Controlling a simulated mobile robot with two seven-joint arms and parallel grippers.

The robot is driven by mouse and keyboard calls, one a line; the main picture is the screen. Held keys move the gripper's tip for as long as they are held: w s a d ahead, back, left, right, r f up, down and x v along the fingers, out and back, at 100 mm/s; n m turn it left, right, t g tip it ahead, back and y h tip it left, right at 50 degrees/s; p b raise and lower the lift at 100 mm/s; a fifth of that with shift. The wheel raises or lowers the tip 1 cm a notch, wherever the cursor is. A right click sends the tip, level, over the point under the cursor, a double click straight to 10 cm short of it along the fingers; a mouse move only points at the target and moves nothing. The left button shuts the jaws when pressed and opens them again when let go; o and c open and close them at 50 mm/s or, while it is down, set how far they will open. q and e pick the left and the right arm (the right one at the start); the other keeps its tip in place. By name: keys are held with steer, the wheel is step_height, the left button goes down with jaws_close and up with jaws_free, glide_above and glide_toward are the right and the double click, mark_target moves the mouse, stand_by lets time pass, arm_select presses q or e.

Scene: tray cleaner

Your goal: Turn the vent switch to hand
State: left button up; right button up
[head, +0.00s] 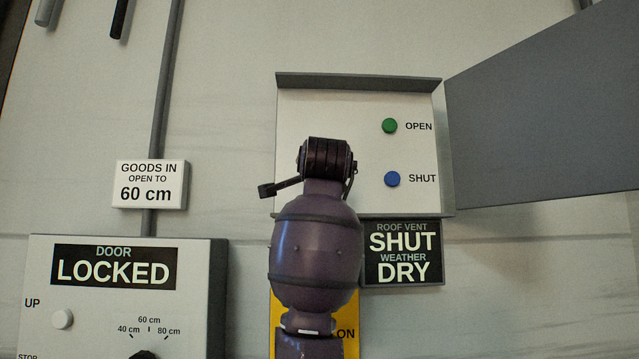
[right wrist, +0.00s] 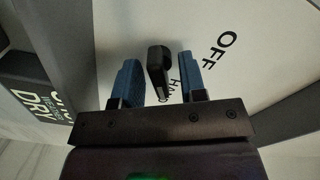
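The vent switch is a black knob (right wrist: 158,66) on a pale panel (right wrist: 265,45) in the right wrist view. The word OFF is printed to its right, and a partly covered label that looks like HAND lies by its lower end. I cannot tell surely which mark it points at. My right gripper (right wrist: 158,72) has its two blue fingers apart, one on each side of the knob, with a gap showing on both sides. In the head view my purple arm hides the switch and the gripper. My left gripper is not in view.
The open vent box (head: 365,100) has a green OPEN button (head: 390,126) and a blue SHUT button (head: 392,179). Its grey door (head: 545,110) stands swung out to the right. A sign (head: 403,252) reads roof vent SHUT, weather DRY. A door control box (head: 190,310) reading LOCKED is at lower left.

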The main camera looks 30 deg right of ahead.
steer(key=shift+s, duration=0.1)
steer(key=b+v, duration=0.2)
steer(key=v, duration=0.8)
steer(key=shift+s+a, duration=0.2)
steer(key=shift+s, duration=0.1)
